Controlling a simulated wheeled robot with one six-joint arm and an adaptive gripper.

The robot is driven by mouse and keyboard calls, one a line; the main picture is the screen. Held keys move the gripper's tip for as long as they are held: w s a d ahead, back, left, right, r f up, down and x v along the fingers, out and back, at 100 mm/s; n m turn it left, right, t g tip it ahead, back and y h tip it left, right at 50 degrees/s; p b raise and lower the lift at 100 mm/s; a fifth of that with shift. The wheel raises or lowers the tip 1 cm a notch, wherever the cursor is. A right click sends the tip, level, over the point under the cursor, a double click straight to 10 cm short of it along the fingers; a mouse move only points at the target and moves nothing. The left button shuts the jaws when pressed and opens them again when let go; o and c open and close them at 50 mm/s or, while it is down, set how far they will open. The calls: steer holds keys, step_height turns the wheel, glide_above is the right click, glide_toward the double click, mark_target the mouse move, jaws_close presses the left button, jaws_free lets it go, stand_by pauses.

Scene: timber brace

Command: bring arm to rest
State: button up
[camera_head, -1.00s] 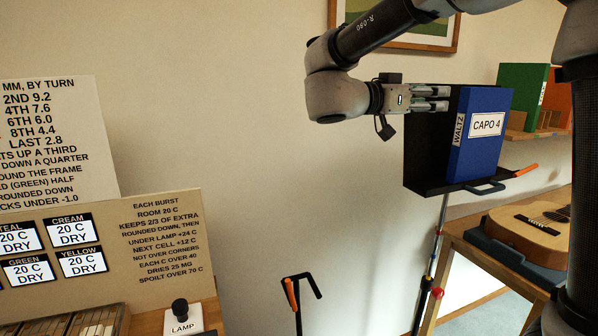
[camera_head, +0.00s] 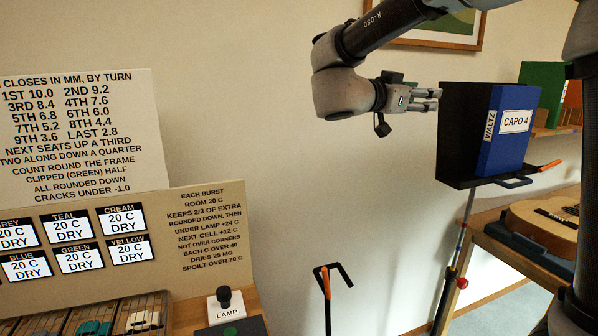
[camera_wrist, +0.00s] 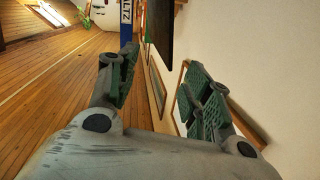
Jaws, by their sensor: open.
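My gripper (camera_head: 428,99) is at the upper right of the head view, its fingers pointing right. It stops short of a black stand (camera_head: 464,110) that holds a blue book (camera_head: 507,132) marked "WALTZ" and "CAPO 4". In the wrist view my gripper (camera_wrist: 165,85) is open, with its two fingers apart and nothing between them. Part of the blue book (camera_wrist: 127,20) shows beyond the left finger. My arm comes down from the top right of the head view and bends at a grey joint.
A guitar (camera_head: 545,222) lies on a wooden table at right. A thin stand with an orange-tipped hook (camera_head: 334,280) rises at bottom centre. Lettered boards (camera_head: 75,130) and a lamp button (camera_head: 224,296) are at left. Bare wall lies below my gripper.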

steer(key=w+a+f+n+t+y, duration=0.4)
steer(key=w+a+n+t+y, duration=0.5)
steer(key=a+y, duration=0.55)
steer(key=s+a+f+n+g+y, duration=0.2)
steer(key=s+f+n+g+y, duration=0.3)
steer(key=y, duration=0.1)
steer(key=s+d+f+n+g, duration=0.1)
steer(key=s+d+f+g, duration=0.2)
steer(key=s, duration=0.2)
steer(key=s+d+f+g+h, duration=0.1)
steer(key=s+d+f+g, duration=0.15)
steer(key=s, duration=0.35)
steer(key=s+d+f+n+g, duration=0.1)
steer(key=s+d+f+g, duration=0.15)
steer(key=s+d, duration=0.2)
steer(key=s+d+m+h, duration=0.2)
steer(key=s+d+h, duration=0.2)
steer(key=s+d, duration=1.1)
steer(key=shift+s+d+f+g, duration=0.3)
steer(key=shift+s+d+f, duration=0.1)
steer(key=shift+s, duration=0.3)
